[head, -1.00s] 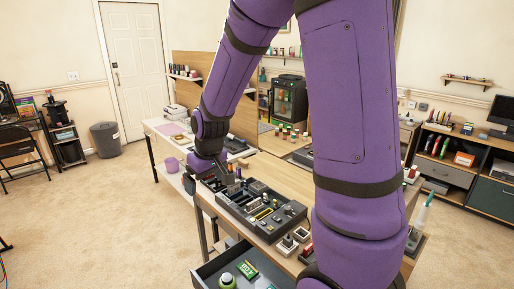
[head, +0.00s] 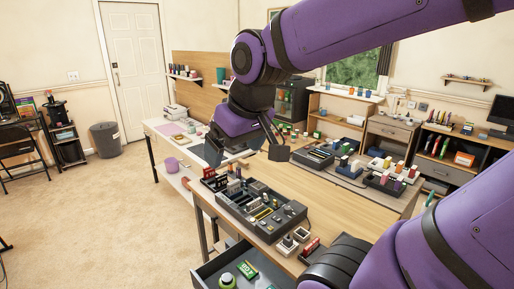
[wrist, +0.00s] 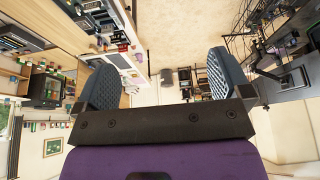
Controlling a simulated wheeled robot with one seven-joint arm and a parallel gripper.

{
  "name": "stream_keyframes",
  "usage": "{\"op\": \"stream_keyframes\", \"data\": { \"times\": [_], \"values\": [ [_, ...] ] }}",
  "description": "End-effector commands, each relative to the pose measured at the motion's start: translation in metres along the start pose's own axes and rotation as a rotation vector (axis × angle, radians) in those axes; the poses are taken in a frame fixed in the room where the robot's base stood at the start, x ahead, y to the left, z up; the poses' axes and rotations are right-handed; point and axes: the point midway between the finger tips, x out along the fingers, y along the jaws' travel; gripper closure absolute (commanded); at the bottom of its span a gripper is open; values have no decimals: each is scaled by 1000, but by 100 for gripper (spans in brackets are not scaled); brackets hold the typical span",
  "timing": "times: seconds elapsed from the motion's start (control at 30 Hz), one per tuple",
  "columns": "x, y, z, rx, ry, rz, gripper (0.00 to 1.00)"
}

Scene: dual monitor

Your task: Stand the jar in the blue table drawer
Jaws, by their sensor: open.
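The open drawer (head: 207,270), dark blue-grey, sticks out under the near table at the bottom of the head view. In it is a round green jar-like thing (head: 227,282), seemingly upright; the picture's lower edge cuts it off. I take it for the jar but cannot be sure. My gripper (head: 246,153) is raised above the far left end of the table, apart from the drawer. In the wrist view my gripper (wrist: 160,78) has its two padded fingers wide apart with nothing between them.
A green box (head: 247,269) also lies in the drawer. A dark organizer tray (head: 243,222) with small items stands on the table above it. Small containers stand further back on the right. The tabletop's middle (head: 310,205) is bare. Open floor lies to the left.

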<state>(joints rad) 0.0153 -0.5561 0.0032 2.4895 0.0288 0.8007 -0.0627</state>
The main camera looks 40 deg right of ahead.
Motion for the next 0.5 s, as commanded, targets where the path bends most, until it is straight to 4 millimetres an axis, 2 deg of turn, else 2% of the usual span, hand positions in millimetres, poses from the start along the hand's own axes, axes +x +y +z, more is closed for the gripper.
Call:
{"op": "stream_keyframes", "data": {
  "times": [0.03,0.2,0.33,0.5],
  "values": [
    [-9,-1,8,5,15,2,4],
    [-29,-2,31,21,39,8,4],
    [-38,-3,43,28,49,11,4],
    [-41,-3,49,33,54,13,4]
  ]
}}
